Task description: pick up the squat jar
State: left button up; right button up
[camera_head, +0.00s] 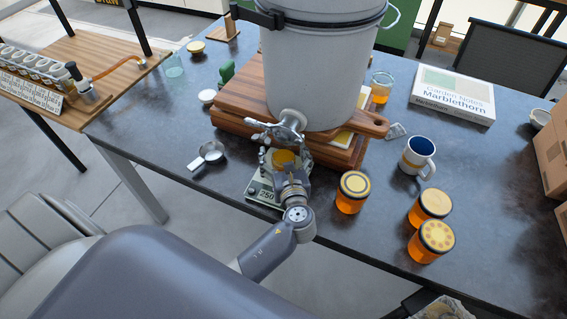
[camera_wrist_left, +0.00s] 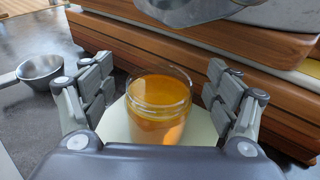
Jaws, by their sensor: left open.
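A low, wide, lidless glass jar of amber honey, which looks like the squat jar (camera_wrist_left: 160,108), stands upright on a pale scale plate (camera_wrist_left: 115,125). In the head view the jar (camera_head: 284,159) is partly hidden by my left gripper (camera_head: 282,172). In the left wrist view my left gripper (camera_wrist_left: 160,95) is open, with one finger on each side of the jar and a visible gap to both. The scale (camera_head: 262,192) reads 250. A metal tap on the white bucket (camera_head: 310,60) hangs just above and behind the jar. My right gripper is not in view.
The bucket stands on a stack of wooden boards (camera_head: 235,105) behind the jar. A small metal cup (camera_head: 211,152) lies left of the scale. Lidded honey jars (camera_head: 353,192) and a mug (camera_head: 417,158) stand to the right.

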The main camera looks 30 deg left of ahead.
pick_arm(q)
jog(key=c, duration=1.5)
jog(key=shift+o, duration=0.2)
jog(key=shift+r, duration=0.1)
